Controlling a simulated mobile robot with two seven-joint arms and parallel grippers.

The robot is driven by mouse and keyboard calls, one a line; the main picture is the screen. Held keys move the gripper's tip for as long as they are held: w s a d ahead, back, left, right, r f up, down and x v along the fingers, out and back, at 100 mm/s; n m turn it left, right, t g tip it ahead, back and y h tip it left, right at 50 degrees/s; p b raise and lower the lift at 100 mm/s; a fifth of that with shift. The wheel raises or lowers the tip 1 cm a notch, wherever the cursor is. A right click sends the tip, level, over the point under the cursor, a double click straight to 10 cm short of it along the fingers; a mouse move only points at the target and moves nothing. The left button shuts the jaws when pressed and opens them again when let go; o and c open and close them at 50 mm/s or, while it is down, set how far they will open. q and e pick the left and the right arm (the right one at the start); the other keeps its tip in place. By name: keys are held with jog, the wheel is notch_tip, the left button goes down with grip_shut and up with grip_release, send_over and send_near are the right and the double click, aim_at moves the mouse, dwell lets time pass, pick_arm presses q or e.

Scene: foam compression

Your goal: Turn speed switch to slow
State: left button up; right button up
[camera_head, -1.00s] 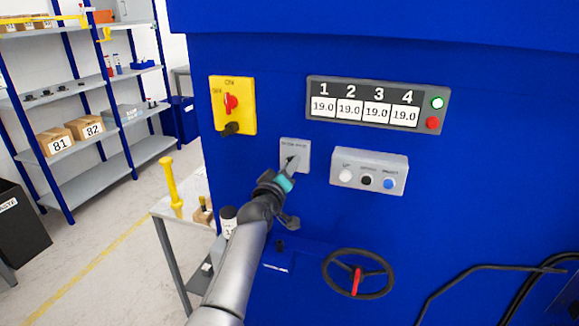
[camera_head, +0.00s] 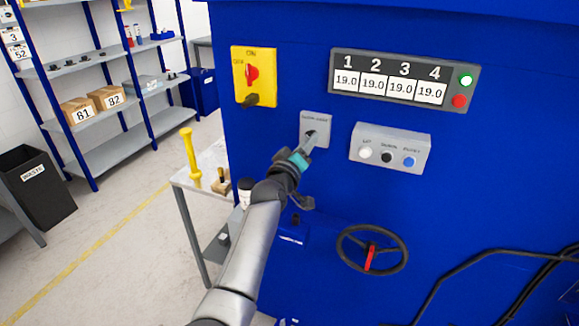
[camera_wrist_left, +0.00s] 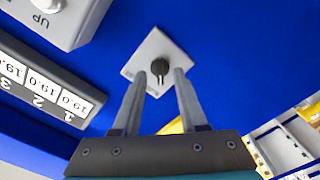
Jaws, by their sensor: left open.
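The speed switch is a black knob on a small grey plate (camera_head: 316,121) on the blue machine's front. In the left wrist view the knob (camera_wrist_left: 160,68) stands on its plate (camera_wrist_left: 150,48), between and beyond the two fingertips. My left gripper (camera_head: 308,145) is open in front of the plate and covers part of the knob in the head view. In the wrist view my left gripper (camera_wrist_left: 160,82) has a finger on each side of the knob. I cannot tell whether a finger touches it. My right gripper is not in view.
A yellow switch panel (camera_head: 242,77) is left of the plate. A display (camera_head: 402,78) and a three-button box (camera_head: 391,148) are to its right. A handwheel (camera_head: 371,250) and black cables (camera_head: 471,266) lie below. A table (camera_head: 205,173) stands at the left.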

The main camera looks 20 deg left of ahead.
pick_arm(q)
jog(key=s, duration=1.3)
jog(key=shift+a, duration=0.2)
jog(key=s+d+f+m+g+b, duration=0.2)
jog(key=s+f+g+b, duration=0.1)
jog(key=f, duration=1.3)
jog(key=s+d+f+m+g+b, duration=0.1)
jog(key=s+f+g+b, duration=0.25)
jog(key=f, duration=1.25)
jog(key=s+d+f+m+g+b, duration=0.1)
jog(key=s+f+m+g+b, duration=0.1)
jog(key=s+f, duration=0.7)
jog(key=s+f+m+g+b, duration=0.1)
jog(key=s+f+g+b, duration=0.2)
jog(key=f, duration=0.9)
jog(key=s+a+f+m+g+b, duration=0.1)
jog(key=s+f, duration=0.5)
jog(key=s, duration=0.4)
jog(key=s+a+f+m+g+b, duration=0.1)
jog(key=s+f+m+g+b, duration=0.1)
jog(key=s+f, duration=0.4)
jog(key=s+a+f+m+g+b, duration=0.1)
jog(key=s+f, duration=0.5)
jog(key=s, duration=0.8)
jog(key=shift+f+m+g+y+b, duration=0.15)
jog(key=shift+m+g+y+b, duration=0.15)
jog(key=shift+m+g+b, duration=0.45)
